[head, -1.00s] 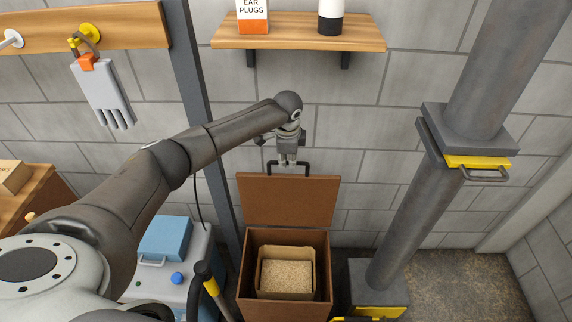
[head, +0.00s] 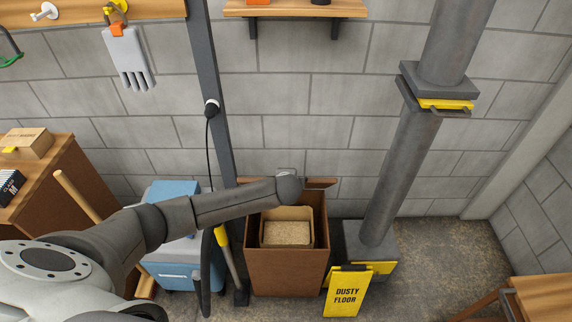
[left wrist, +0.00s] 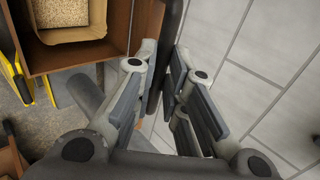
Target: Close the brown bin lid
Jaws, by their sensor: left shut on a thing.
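The brown bin (head: 284,275) stands against the wall in the head view, with its top open. Its lid (head: 322,183) shows only as a narrow brown strip at the bin's rear, partly hidden by my left arm. In the left wrist view the lid (left wrist: 147,25) is a brown panel beside the bin's opening. My left gripper (left wrist: 162,72) is shut on the dark lid handle (left wrist: 170,28) between its fingers. In the head view the gripper is mostly hidden behind my wrist. My right gripper is not in view.
An open box of pale granules (head: 288,233) sits inside the bin. A yellow dusty-floor sign (head: 346,293) and a grey pipe (head: 398,170) stand to the right. A blue-topped machine (head: 172,275) and a yellow-gripped tool (head: 222,238) stand to the left.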

